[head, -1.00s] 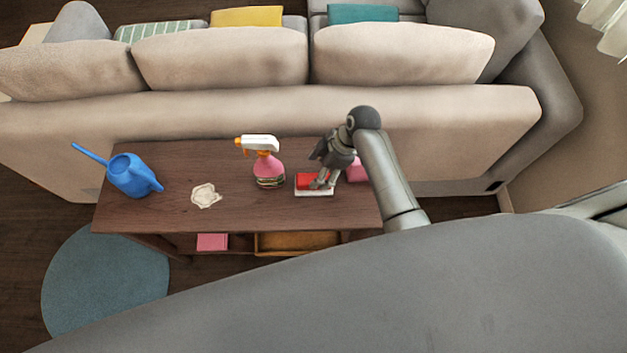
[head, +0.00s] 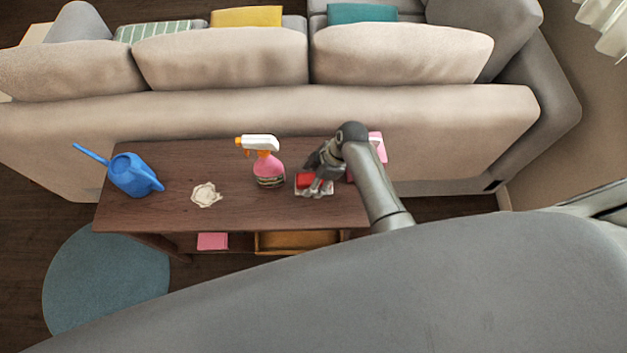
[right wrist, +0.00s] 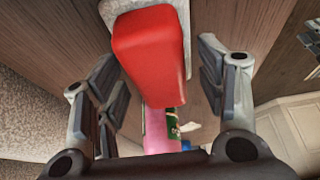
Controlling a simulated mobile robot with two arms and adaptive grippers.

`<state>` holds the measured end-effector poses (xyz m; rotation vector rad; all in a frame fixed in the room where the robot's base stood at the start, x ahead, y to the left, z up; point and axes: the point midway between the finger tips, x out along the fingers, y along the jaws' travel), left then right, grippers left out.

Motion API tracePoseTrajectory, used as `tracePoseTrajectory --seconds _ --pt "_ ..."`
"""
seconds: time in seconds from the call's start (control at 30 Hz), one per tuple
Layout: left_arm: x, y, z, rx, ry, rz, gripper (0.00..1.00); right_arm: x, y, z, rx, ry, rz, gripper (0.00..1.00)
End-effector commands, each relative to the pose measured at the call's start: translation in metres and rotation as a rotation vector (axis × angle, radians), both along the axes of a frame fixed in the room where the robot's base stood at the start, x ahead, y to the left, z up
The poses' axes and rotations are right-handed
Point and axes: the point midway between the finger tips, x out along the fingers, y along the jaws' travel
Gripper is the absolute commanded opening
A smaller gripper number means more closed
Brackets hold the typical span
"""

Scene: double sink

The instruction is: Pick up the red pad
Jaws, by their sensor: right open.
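In the right wrist view the red pad (right wrist: 152,52) is a rounded red block on a white base (right wrist: 117,9). It sits between the two spread fingers of my right gripper (right wrist: 158,68), with gaps visible on both sides. The gripper is open and holds nothing. My left gripper is not in view.
A pink spray bottle (head: 268,170) stands close left of the pad. A pink object (head: 378,147) is partly hidden behind my right arm. The sofa (head: 230,110) stands behind.

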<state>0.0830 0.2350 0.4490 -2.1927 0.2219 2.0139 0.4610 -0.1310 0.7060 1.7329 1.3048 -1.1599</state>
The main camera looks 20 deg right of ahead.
Motion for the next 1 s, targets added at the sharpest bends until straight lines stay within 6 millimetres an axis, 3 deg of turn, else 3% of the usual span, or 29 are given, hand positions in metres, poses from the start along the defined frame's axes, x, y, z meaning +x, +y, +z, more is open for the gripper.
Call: tracePoseTrajectory --seconds 0.43,0.7,1.0 --pt "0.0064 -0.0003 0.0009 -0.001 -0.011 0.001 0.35 0.0002 0.0002 -0.0024 0.001 0.000 0.000 0.64" --pt "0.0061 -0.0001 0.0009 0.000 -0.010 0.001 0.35 0.0002 0.0002 -0.0023 0.001 0.000 0.000 0.33" --pt "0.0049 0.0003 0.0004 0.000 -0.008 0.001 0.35 0.0004 0.0005 -0.0004 0.001 -0.001 0.000 0.33"
